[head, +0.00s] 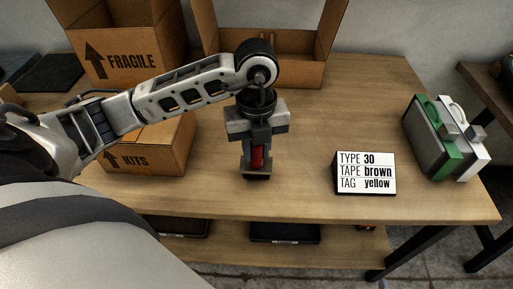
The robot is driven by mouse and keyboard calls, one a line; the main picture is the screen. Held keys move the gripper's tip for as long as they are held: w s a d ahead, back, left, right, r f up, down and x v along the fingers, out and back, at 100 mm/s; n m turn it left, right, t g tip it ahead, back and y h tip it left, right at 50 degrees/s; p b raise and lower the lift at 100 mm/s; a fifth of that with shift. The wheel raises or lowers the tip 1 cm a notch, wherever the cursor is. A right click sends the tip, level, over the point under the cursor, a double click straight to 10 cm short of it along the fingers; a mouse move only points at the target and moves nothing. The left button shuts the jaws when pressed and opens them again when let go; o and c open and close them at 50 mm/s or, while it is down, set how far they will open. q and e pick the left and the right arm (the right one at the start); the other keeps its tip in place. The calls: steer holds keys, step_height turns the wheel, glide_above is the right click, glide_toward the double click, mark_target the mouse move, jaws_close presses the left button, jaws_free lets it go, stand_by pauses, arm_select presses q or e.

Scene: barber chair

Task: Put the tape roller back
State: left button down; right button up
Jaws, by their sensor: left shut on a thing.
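My left gripper (257,162) points down over the middle of the table and is shut on a narrow red thing, which I take to be the tape roller (258,158). The fingers and wrist hide most of it, so its full shape cannot be told. Its lower end is at or just above the tabletop; I cannot tell if it touches. At the right end of the table stand a green holder-like thing (424,117) and a white one (471,153) side by side, with grey parts. My right gripper is not in view.
A white sign (365,173) reads type 30, tape brown, tag yellow. A FRAGILE box (130,55), an open box (300,72) and a KITS box (150,158) stand at the back and left. Dark trays (285,232) lie on the lower shelf.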

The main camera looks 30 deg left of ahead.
arm_select(q)
steer(key=shift+f, duration=0.2)
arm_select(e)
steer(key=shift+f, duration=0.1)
arm_select(q)
steer(key=shift+f, duration=0.15)
steer(key=c, duration=1.2)
jaws_free()
steer(key=shift+r, duration=0.4)
step_height(320, 180, up, 11)
steer(key=shift+w+f+p, duration=0.1)
steer(key=shift+w+p, duration=0.05)
steer(key=shift+p, duration=0.9)
steer(key=shift+r, duration=0.4)
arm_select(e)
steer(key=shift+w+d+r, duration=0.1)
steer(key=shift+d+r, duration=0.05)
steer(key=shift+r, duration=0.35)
